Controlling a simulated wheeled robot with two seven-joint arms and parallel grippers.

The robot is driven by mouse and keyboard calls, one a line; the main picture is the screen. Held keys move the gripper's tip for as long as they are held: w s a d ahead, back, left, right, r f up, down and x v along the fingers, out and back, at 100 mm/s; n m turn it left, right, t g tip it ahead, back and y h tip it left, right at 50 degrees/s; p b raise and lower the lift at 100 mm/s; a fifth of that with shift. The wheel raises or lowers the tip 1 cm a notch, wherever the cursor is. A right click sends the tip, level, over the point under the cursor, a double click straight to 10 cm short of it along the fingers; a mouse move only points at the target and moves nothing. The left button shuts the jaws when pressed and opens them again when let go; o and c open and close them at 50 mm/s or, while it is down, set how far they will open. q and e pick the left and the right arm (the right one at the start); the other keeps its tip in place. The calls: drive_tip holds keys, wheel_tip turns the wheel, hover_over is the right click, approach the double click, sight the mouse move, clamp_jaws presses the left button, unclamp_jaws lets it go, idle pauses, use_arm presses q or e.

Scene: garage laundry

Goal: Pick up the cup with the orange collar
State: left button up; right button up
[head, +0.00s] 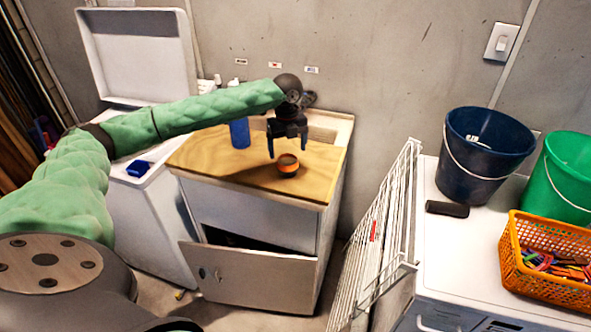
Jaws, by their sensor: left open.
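The cup with the orange collar (288,165) stands on the wooden top (225,162) of the middle cabinet, near its right part. It looks small and dark with an orange band. My left gripper (288,153) is open and points down just above the cup, its two blue-tipped fingers apart. The left fingertip shows left of the cup and the right one above its right side. I cannot tell how much height lies between them. Nothing is held. My right gripper is not in view.
A blue bottle (240,132) stands behind and left of the cup. The cabinet's front door (253,278) hangs partly open. A white wire rack (378,240) stands to the right. Buckets (466,165) and an orange basket (540,284) sit on the right-hand appliance. The wooden top's front left is clear.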

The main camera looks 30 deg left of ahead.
sight(287, 163)
use_arm(q)
drive_tip(key=shift+f+m+p, duration=0.5)
drive_tip(key=shift+f+m, duration=0.8)
drive_tip(key=shift+m, duration=0.5)
wheel_tip(287, 163, down, 4)
drive_tip(key=p, duration=0.2)
drive_tip(key=shift+a+p, duration=0.1)
drive_tip(key=shift+p, duration=0.2)
drive_tip(key=shift+f, duration=0.65)
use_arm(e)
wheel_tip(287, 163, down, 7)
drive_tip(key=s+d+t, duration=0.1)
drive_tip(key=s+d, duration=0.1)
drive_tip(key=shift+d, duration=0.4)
use_arm(q)
drive_tip(key=c, duration=1)
drive_tip(key=shift+c, duration=0.3)
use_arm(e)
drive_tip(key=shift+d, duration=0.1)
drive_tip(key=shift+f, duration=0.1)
